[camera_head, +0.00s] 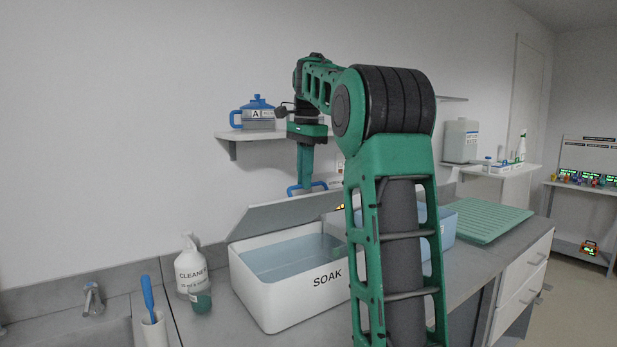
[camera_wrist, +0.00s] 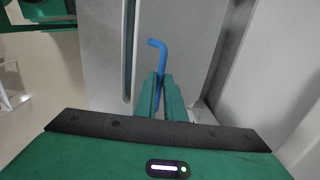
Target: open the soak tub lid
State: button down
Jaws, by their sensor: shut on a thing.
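The white soak tub (camera_head: 290,298), marked SOAK, stands on the counter with pale blue liquid inside. Its grey lid (camera_head: 275,217) is raised and tilted up along the tub's back side, leaving the front of the tub uncovered. A blue handle (camera_head: 322,184) shows at the lid's upper edge, and a bent blue bar of it shows in the wrist view (camera_wrist: 157,44). My gripper (camera_head: 305,184) points down at the handle. In the wrist view its green fingers (camera_wrist: 161,98) are closed around the blue bar. My arm hides the tub's right end.
A cleaner bottle (camera_head: 189,267), a small green cup (camera_head: 200,301) and a brush in a holder (camera_head: 152,322) stand left of the tub. A wall shelf (camera_head: 238,136) with a blue-lidded container (camera_head: 257,112) is behind my gripper. A green ribbed mat (camera_head: 485,220) lies at right.

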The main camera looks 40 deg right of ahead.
jog(key=shift+w+f, duration=0.2)
jog(key=shift+f, duration=0.05)
jog(key=c, duration=2)
grip_release()
jog(key=shift+w+f, duration=0.1)
jog(key=shift+w, duration=0.05)
jog(key=shift+o, duration=0.8)
jog(key=shift+w+f, duration=0.35)
jog(key=shift+w, duration=0.25)
jog(key=shift+w+f, duration=0.3)
jog(key=shift+w, duration=0.3)
jog(key=shift+s+r, duration=0.35)
jog(key=shift+s, duration=0.25)
jog(key=shift+s+r, duration=0.4)
notch_tip(320, 180, up, 10)
jog(key=shift+s+r, duration=0.2)
jog(key=shift+r, duration=0.05)
